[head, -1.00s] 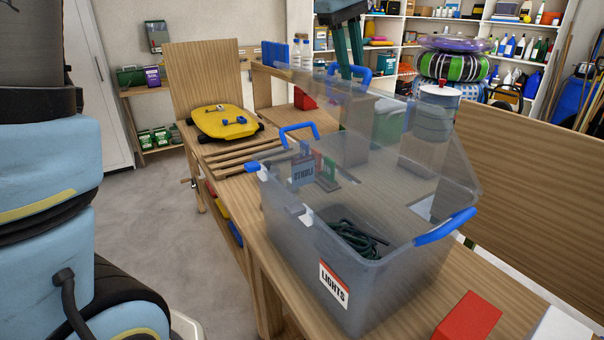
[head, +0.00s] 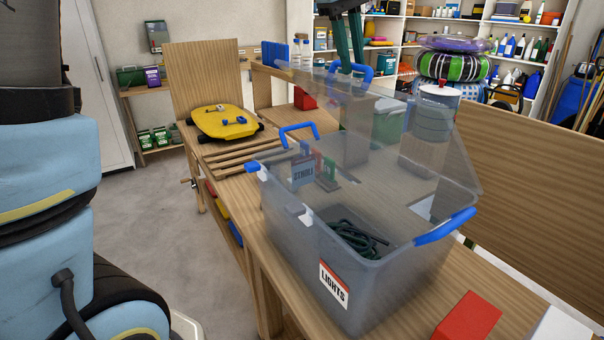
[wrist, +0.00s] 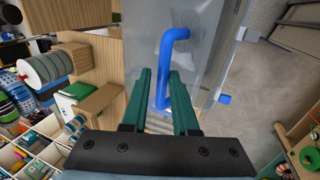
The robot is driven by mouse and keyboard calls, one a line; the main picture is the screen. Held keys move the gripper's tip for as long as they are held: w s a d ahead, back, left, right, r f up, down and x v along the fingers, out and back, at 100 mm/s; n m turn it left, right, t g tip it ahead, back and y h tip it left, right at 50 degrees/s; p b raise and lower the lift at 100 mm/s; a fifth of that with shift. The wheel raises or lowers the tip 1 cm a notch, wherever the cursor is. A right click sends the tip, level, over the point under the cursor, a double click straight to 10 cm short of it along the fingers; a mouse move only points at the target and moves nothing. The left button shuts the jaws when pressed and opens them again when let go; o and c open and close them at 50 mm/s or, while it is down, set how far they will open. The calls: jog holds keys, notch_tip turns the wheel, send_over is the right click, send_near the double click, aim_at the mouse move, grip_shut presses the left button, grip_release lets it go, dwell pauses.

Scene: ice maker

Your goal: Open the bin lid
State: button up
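The clear grey bin (head: 290,240) stands on the wooden bench with a "LIGHTS" label on its front. Its see-through lid (head: 400,110) is tilted up, rising toward the back of the bin. A blue handle (head: 361,64) shows near the lid's upper part; a blue handle also shows in the wrist view (wrist: 165,62). My gripper (head: 352,66) is above and behind the bin, near that handle. In the wrist view its green fingers (wrist: 163,75) are apart, with the handle's lower end seen between them. Whether they touch it cannot be told.
Dark green cable (head: 358,240) lies inside the bin. A red block (head: 468,318) is at the front right. A yellow scooter board (head: 222,121) lies on the bench at the left. A lidded canister (head: 434,112) stands behind the bin. Open floor (head: 160,215) is at the left.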

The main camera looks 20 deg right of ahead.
jog(key=v, duration=0.7)
jog(key=shift+r, duration=0.4)
dwell(0.4)
jog(key=shift+r, duration=2.45)
